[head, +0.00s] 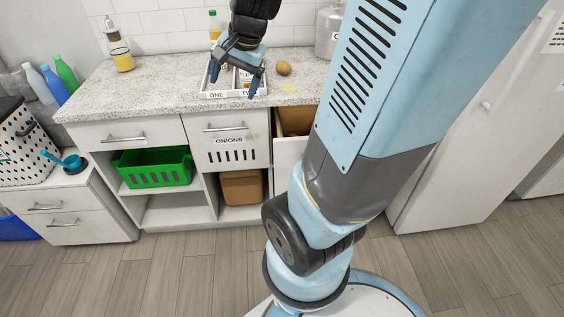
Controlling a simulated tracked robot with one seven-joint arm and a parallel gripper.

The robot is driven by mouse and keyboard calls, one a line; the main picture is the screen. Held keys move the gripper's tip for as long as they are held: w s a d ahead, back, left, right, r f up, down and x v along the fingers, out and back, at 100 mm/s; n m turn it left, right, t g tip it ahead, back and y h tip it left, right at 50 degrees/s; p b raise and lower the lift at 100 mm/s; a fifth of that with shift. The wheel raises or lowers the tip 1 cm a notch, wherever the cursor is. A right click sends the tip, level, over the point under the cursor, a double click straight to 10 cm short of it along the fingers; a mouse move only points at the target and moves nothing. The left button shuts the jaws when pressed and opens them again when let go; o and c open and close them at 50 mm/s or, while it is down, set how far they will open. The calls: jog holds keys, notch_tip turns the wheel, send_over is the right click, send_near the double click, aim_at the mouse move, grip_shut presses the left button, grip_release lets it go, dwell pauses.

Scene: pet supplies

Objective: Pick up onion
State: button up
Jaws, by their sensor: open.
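A small round brown item that looks like the onion (283,68) lies on the speckled counter, right of a white divided tray (203,88). My gripper (233,87) is open, pointing down over the tray, left of the onion and apart from it. Its fingers partly hide the tray and what is in it. The tray's front carries labels; one reads "ONE", and the other is partly covered by a finger. A closed drawer front (228,153) below the counter is labelled "ONIONS".
A yellow pump bottle (121,58) stands at the counter's left. A metal canister (327,35) stands behind and right of the onion. A drawer (290,150) stands open below. The counter's left part is clear.

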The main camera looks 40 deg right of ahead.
jog(key=w+d+f+m+g+h, duration=0.2)
jog(key=d+f+m+g, duration=0.1)
jog(key=d+f+m, duration=1.8)
jog(key=shift+s+d+f+m+g+y, duration=0.2)
jog(key=shift+s+d+f+m, duration=0.3)
jog(key=shift+f, duration=4.1)
jog(key=shift+s+d+f+m+g+y, duration=0.15)
jog(key=shift+s+d+f+m, duration=0.3)
jog(key=shift+f, duration=4.1)
jog(key=shift+s+d+f+m+g+y, duration=0.1)
jog(key=shift+s+d+f+m+g, duration=0.4)
jog(key=shift+f, duration=4.1)
jog(key=shift+w+a+t, duration=0.15)
jog(key=shift+a+t, duration=0.05)
jog(key=shift+t, duration=0.05)
jog(key=c, duration=1.2)
